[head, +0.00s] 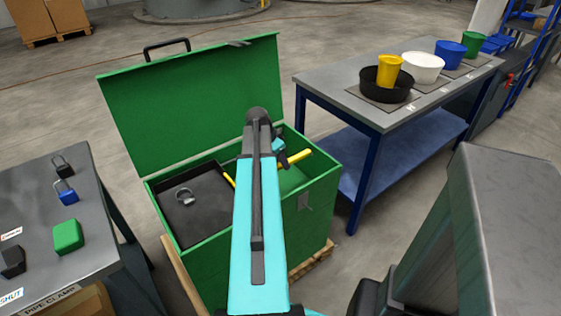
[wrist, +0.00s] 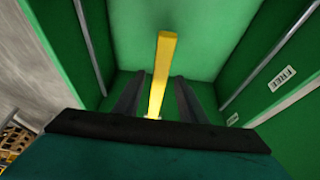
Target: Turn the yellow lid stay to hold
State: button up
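The yellow lid stay (wrist: 160,72) runs upward between my two dark fingers in the wrist view. My gripper (wrist: 159,80) is open, with a gap on each side of the stay. In the head view a yellow bar (head: 299,156) shows just right of my arm, and a smaller yellow piece shows left of it. My arm hides what lies between them. The green chest (head: 318,205) has its lid (head: 190,100) raised. My gripper is mostly hidden in the head view, low over the chest's right part.
A black tray (head: 190,215) with a grey shackle (head: 186,196) fills the chest's left part. A "FREE" label (wrist: 284,76) is on the green wall at right.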

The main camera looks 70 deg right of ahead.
jog(key=shift+f, duration=0.15)
grip_shut()
jog(key=shift+a, duration=0.1)
jog(key=shift+w, duration=0.1)
